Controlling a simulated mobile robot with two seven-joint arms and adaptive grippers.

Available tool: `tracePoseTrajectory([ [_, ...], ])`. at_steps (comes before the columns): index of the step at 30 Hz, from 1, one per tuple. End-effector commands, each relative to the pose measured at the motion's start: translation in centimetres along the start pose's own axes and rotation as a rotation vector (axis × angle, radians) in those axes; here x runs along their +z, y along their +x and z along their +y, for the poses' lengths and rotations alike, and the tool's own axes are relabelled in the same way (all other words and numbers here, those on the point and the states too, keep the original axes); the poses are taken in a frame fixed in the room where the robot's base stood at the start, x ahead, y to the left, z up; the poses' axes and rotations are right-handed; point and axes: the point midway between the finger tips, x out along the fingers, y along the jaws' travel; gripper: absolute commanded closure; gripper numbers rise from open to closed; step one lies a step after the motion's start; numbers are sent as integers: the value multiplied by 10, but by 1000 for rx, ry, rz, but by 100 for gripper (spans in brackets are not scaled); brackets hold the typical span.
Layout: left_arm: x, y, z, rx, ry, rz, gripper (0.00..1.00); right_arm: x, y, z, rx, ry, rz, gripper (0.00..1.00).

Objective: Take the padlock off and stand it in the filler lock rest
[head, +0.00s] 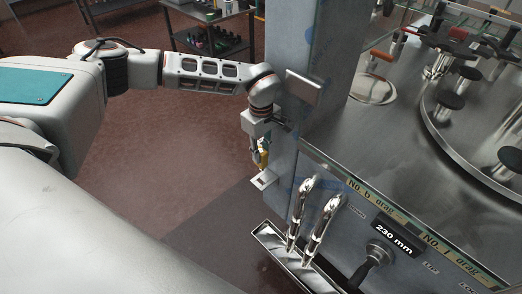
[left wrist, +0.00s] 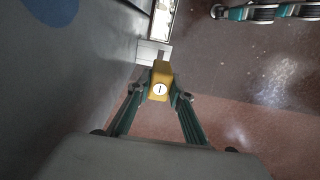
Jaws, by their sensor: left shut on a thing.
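The yellow padlock (head: 264,158) hangs below my left gripper (head: 262,141), beside the grey post of the filler. In the left wrist view the padlock (left wrist: 160,80) shows a white round label with a dark mark, and the fingers are shut on it from both sides. A small pale bracket (head: 264,180), which looks like the lock rest, sticks out of the post just below the padlock. In the left wrist view the bracket (left wrist: 155,52) shows just beyond it. I cannot tell whether padlock and bracket touch. My right gripper is not in the head view.
Two chrome taps (head: 302,200) stand above a metal drip tray (head: 268,234) close by. A grey post (head: 318,60) rises beside my left wrist. A steel worktop (head: 345,140) lies to the right. A teal and metal part (left wrist: 262,12) is cut off at the wrist view's top right.

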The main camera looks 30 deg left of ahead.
Motion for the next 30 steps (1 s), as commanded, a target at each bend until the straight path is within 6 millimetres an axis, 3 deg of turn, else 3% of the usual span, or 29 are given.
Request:
tracePoseTrajectory([
  [11,1,5,0,1,2,1,100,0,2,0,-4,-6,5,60],
  [30,1,38,0,1,2,1,100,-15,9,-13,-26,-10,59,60],
])
